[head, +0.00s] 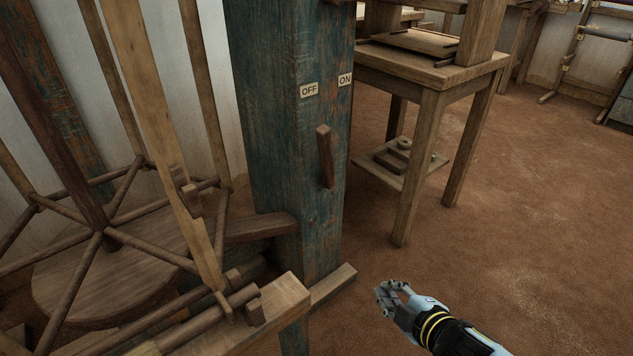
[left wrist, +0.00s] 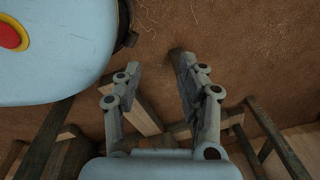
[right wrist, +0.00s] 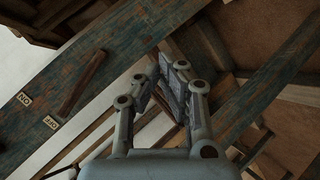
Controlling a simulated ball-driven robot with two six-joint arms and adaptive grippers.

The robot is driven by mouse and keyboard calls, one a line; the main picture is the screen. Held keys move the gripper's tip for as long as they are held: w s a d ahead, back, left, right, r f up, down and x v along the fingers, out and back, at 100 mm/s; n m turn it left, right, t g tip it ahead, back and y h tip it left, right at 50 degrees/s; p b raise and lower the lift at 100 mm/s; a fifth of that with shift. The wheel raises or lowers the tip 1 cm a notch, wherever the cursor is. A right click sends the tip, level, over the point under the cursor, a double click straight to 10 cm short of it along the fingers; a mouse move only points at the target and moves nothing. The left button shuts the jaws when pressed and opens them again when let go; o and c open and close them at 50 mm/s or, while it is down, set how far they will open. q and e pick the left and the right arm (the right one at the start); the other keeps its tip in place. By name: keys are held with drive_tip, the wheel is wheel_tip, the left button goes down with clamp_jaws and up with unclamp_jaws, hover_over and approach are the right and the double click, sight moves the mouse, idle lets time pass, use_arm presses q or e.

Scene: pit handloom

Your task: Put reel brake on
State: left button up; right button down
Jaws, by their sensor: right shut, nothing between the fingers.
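The reel brake lever (head: 325,156) is a dark wooden handle on the worn blue-green post (head: 285,175). Its upper end leans slightly left, on the OFF label's (head: 309,90) side; the ON label (head: 345,80) is to the right. In the right wrist view the lever (right wrist: 80,86) also points towards OFF (right wrist: 50,122). My right gripper (head: 386,296) is shut and empty, below and right of the lever, apart from it. My left gripper is outside the head view; in the left wrist view its fingers (left wrist: 157,75) are apart, with nothing between them.
A wooden reel frame (head: 105,235) stands left of the post, above a round wooden disc (head: 75,285). A table (head: 425,75) stands behind right. The earthen floor (head: 530,230) at right is clear.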

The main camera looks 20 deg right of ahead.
sight(327, 160)
use_arm(q)
drive_tip(key=w+r+b, duration=0.1)
drive_tip(key=b, duration=0.1)
drive_tip(key=w+b, duration=0.2)
drive_tip(key=w+d+r+b, duration=0.1)
drive_tip(key=shift+w+r+b, duration=0.35)
drive_tip(key=shift+b, duration=0.05)
use_arm(e)
drive_tip(key=w+a+r+n+t+y, duration=0.2)
drive_tip(key=w+r+n, duration=0.3)
drive_tip(key=r, duration=0.4)
drive_tip(key=w+a+r+n+t+y, duration=0.3)
drive_tip(key=w+a+r+n, duration=0.2)
drive_tip(key=r, duration=0.4)
drive_tip(key=w+n, duration=0.1)
drive_tip(key=n, duration=0.1)
drive_tip(key=shift+r+n, duration=0.15)
drive_tip(key=shift+n, duration=0.15)
drive_tip(key=shift+w+a, duration=0.1)
drive_tip(key=shift+w, duration=0.05)
